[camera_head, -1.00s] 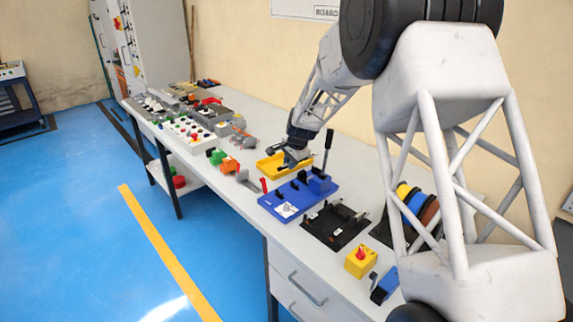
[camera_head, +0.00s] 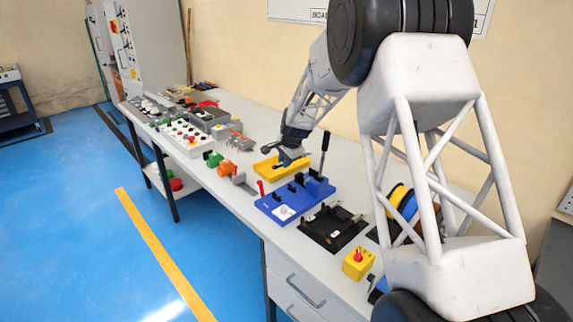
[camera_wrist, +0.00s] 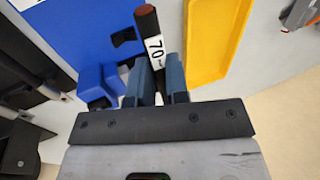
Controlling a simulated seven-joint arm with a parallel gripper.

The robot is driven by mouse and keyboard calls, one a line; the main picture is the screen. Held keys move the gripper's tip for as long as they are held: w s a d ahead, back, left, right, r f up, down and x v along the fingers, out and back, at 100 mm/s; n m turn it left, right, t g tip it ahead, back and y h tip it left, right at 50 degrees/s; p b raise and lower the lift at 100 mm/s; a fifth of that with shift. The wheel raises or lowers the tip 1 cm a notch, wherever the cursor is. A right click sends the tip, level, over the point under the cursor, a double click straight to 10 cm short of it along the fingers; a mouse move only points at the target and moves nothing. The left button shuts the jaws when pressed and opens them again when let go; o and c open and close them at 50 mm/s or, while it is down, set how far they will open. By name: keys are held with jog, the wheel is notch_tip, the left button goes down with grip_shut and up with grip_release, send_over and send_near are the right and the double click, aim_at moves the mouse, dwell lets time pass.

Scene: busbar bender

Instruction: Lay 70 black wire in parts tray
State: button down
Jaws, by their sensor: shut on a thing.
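The black wire (camera_wrist: 147,22) shows in the wrist view as a short dark piece with a reddish-brown end and a white label reading 70. My gripper (camera_wrist: 158,66) is shut on it, its two blue-grey fingers on either side of the wire below the label. The yellow parts tray (camera_head: 265,172) lies on the bench; in the wrist view its rim (camera_wrist: 190,45) is just right of the wire. In the head view my gripper (camera_head: 284,160) is at the tray, and the wire is too small to make out there. I cannot tell the wire's height above the tray.
A blue fixture (camera_head: 290,207) with an upright black lever stands in front of the tray. A black plate (camera_head: 333,230) and a yellow switch box (camera_head: 357,262) lie nearer. A grey bench (camera_head: 225,200) carries several coloured parts farther left.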

jog(key=w+a+f, duration=0.1)
jog(key=w+a, duration=0.1)
jog(key=w, duration=0.6)
jog(key=w+a+f, duration=0.2)
jog(key=w+a, duration=0.1)
jog(key=w, duration=0.4)
jog(key=shift+w+a+m, duration=0.15)
jog(key=shift+w+m, duration=0.2)
jog(key=shift+m, duration=0.05)
jog(key=shift+f, duration=0.1)
send_over(275, 172)
jog(key=shift+w+f, duration=0.2)
jog(key=shift+f, duration=3.15)
jog(key=c, duration=1)
grip_release()
jog(key=shift+c, duration=0.2)
